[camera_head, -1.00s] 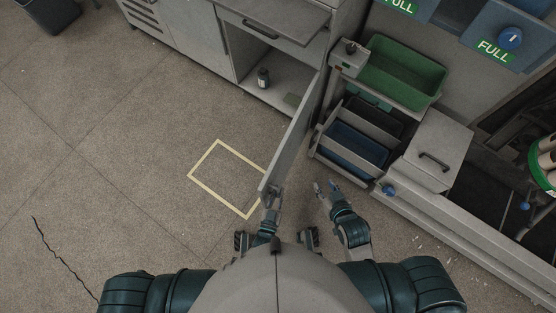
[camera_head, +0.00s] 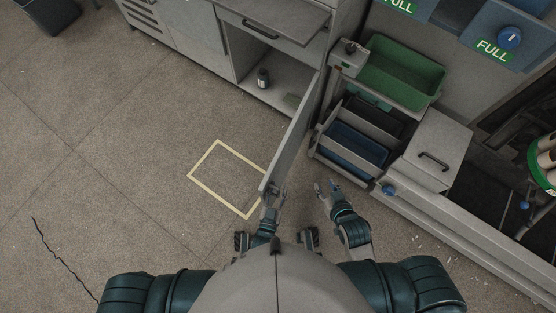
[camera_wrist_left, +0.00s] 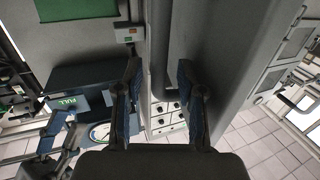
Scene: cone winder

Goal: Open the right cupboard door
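The right cupboard door (camera_head: 292,144) stands wide open, swung out from the grey cabinet, and is seen nearly edge-on from above. My left gripper (camera_head: 273,191) is at the door's near free end. In the left wrist view its fingers (camera_wrist_left: 160,90) are apart, and a large grey panel (camera_wrist_left: 225,55) rises beside and behind the right finger. I cannot tell whether they touch. My right gripper (camera_head: 326,187) is open and empty, right of the door.
A trolley with a green bin (camera_head: 403,72) and a blue bin (camera_head: 355,146) stands close to the door's right. A grey lidded box (camera_head: 436,152) is beside it. The floor left of the door is clear, with a yellow taped square (camera_head: 206,186).

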